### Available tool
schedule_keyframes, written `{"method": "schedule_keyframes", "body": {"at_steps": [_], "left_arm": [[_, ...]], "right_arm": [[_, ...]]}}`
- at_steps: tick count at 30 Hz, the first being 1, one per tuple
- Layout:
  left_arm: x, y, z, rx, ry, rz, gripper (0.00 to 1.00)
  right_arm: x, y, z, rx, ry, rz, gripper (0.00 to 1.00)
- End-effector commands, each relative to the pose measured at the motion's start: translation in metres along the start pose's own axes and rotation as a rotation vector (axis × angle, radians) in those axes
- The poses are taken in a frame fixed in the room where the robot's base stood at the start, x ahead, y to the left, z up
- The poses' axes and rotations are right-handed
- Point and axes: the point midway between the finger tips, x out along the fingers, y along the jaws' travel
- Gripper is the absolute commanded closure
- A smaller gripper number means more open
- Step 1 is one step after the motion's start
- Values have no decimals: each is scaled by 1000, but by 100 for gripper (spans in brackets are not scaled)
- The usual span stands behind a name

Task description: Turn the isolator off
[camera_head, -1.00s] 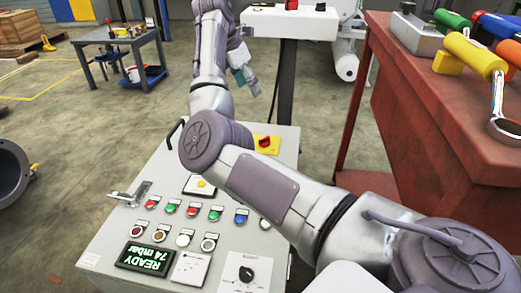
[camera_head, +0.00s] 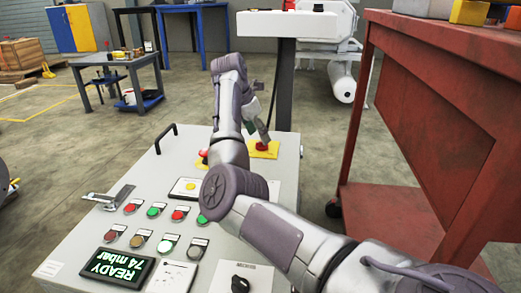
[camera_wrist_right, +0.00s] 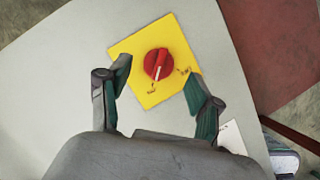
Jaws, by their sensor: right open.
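The isolator is a red rotary knob (camera_head: 261,147) on a yellow plate (camera_head: 271,153), at the back right of the grey control panel. In the right wrist view, the red knob (camera_wrist_right: 158,63) sits on its yellow plate (camera_wrist_right: 143,93), with its white mark pointing toward the lower label; the label text is too small to read. My right gripper (camera_wrist_right: 157,73) is open, one finger on each side of the knob, and no grip shows. In the head view, my right gripper (camera_head: 262,130) is just above the plate, partly hidden by my arm. My left gripper is not in view.
The panel (camera_head: 105,225) carries coloured buttons, a green-lit display (camera_head: 117,268) and a black dial (camera_head: 240,284). A black handle (camera_head: 166,135) rises at its left edge. A red workbench (camera_head: 430,120) stands close on the right. A white post-mounted box (camera_head: 287,24) stands behind.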

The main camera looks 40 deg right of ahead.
Motion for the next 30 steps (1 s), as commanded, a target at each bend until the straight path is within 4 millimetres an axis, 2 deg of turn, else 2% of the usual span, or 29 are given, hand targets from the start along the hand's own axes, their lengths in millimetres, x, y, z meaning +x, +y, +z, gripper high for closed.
{"method": "schedule_keyframes", "body": {"at_steps": [1, 6, 17, 20, 27, 28, 30], "left_arm": [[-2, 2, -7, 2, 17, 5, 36], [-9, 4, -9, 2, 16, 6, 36], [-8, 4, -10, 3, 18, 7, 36], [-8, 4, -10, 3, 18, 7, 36], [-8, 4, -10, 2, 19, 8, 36], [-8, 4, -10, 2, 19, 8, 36], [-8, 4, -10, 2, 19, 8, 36]], "right_arm": [[13, 0, -2, 0, -1, 0, 36], [28, 0, 0, 0, -1, 1, 36], [31, 0, 0, 0, -1, 1, 36], [31, 0, 0, 0, 0, 1, 49], [31, 0, 0, 0, 0, 1, 89], [31, 0, 0, 0, 0, 1, 93], [31, 0, 0, -1, 0, 1, 93]]}}
